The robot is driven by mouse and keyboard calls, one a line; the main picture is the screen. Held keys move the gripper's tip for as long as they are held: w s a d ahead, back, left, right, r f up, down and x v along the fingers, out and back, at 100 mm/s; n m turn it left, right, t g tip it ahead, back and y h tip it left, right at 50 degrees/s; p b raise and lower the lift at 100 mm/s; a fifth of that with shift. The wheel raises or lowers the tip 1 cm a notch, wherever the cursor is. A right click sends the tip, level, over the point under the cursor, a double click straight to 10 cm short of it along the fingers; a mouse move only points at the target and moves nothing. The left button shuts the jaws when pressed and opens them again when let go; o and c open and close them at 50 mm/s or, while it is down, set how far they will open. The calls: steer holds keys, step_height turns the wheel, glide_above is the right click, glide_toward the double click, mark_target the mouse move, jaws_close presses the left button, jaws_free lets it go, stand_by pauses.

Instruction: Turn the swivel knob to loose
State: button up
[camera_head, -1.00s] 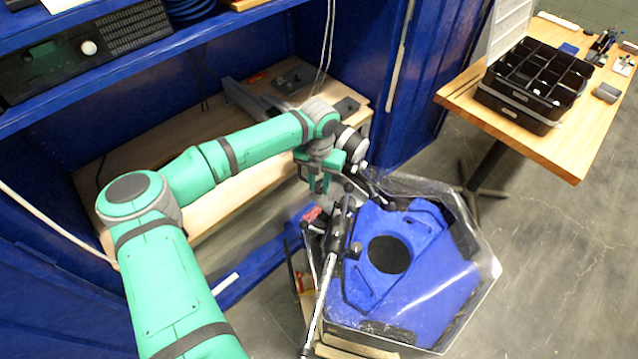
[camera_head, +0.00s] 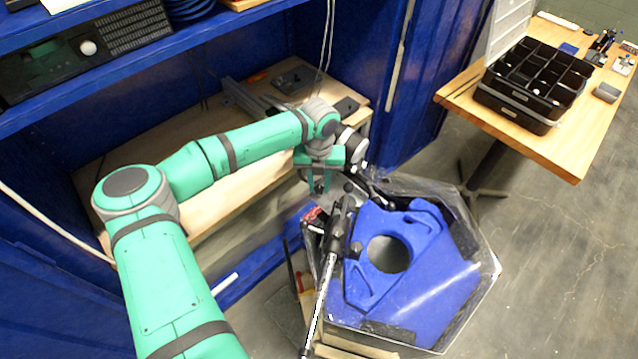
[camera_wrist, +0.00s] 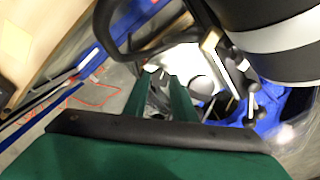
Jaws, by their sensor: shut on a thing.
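My gripper (camera_head: 320,186) is at the upper left edge of the tank, beside a black-and-silver rod assembly (camera_head: 335,240). In the wrist view its two green fingers (camera_wrist: 160,98) straddle a grey metallic part, which I take to be the swivel knob (camera_wrist: 158,90). The fingers and blur hide most of it, so its turn position cannot be read. The clear-walled tank (camera_head: 490,268) holds a blue body (camera_head: 425,285) with a round hole, to the right of the gripper.
A wooden bench (camera_head: 150,150) lies behind my arm in the blue shelving. A wooden table (camera_head: 560,150) with a black divided tray (camera_head: 515,103) stands at the upper right. A silver rod runs down from the tank's left edge. Grey floor is open at the right.

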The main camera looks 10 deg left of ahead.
mark_target(319, 189)
steer(key=o, duration=1)
steer(key=shift+o, duration=0.2)
steer(key=shift+r, duration=0.1)
step_height(319, 189, up, 11)
steer(key=shift+f, duration=0.2)
